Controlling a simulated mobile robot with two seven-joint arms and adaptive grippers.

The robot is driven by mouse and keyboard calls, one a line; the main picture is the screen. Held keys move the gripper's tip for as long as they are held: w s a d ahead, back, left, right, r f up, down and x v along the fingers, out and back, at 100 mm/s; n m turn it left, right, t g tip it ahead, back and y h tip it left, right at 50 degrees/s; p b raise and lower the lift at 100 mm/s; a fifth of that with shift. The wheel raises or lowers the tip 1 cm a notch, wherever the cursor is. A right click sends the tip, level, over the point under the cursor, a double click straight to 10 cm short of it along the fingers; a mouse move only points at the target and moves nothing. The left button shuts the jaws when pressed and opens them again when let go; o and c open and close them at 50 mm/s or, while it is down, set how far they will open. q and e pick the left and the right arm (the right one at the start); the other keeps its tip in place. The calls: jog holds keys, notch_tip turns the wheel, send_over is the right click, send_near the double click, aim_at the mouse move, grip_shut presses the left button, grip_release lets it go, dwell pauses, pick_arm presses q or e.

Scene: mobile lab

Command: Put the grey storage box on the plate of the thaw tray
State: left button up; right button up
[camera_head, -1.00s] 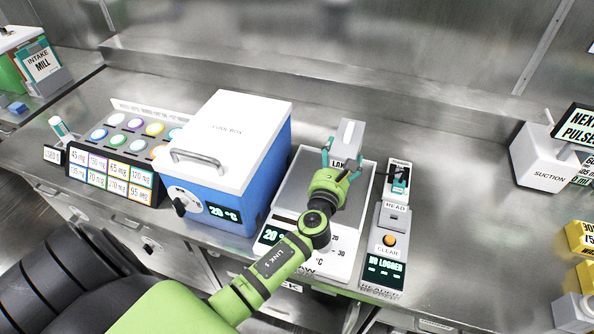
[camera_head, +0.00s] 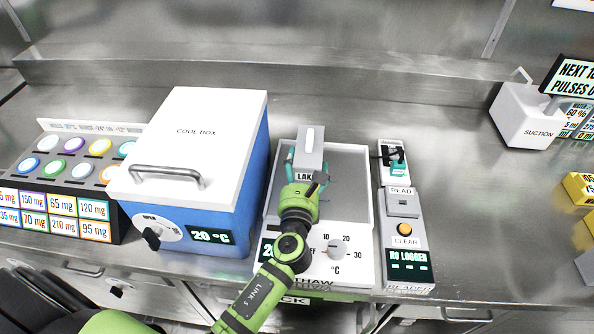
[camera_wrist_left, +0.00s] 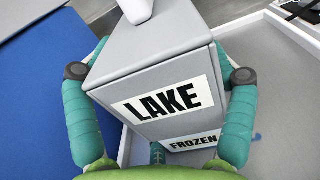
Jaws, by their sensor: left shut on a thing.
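The grey storage box (camera_head: 312,144), with a light handle on top, is in my left gripper (camera_head: 306,176). In the left wrist view the box (camera_wrist_left: 150,68) carries the labels LAKE and FROZEN, and green fingers (camera_wrist_left: 160,110) press on both sides of it. The thaw tray (camera_head: 320,262) has a white front panel with a dial. Its grey plate (camera_head: 346,194) lies under and to the right of the box, which is over the plate's back left part. The box's underside is hidden, so I cannot tell if it touches the plate. My right gripper is out of view.
The blue and white cool box (camera_head: 215,130) stands close on the left of the tray. The reader (camera_head: 404,220) stands close on the right. A rack of coloured caps (camera_head: 75,160) is farther left. The bench between the reader and the suction unit (camera_head: 524,118) is clear.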

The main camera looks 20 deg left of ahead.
pick_arm(q)
jog(key=shift+s+d+r, duration=0.1)
jog(key=shift+d, duration=0.15)
jog(key=o, duration=1.2)
jog(key=shift+f, duration=0.2)
jog(key=shift+c, duration=0.2)
jog(key=shift+o, duration=0.5)
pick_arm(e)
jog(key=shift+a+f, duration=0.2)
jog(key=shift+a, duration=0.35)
pick_arm(q)
jog(key=shift+r, duration=0.15)
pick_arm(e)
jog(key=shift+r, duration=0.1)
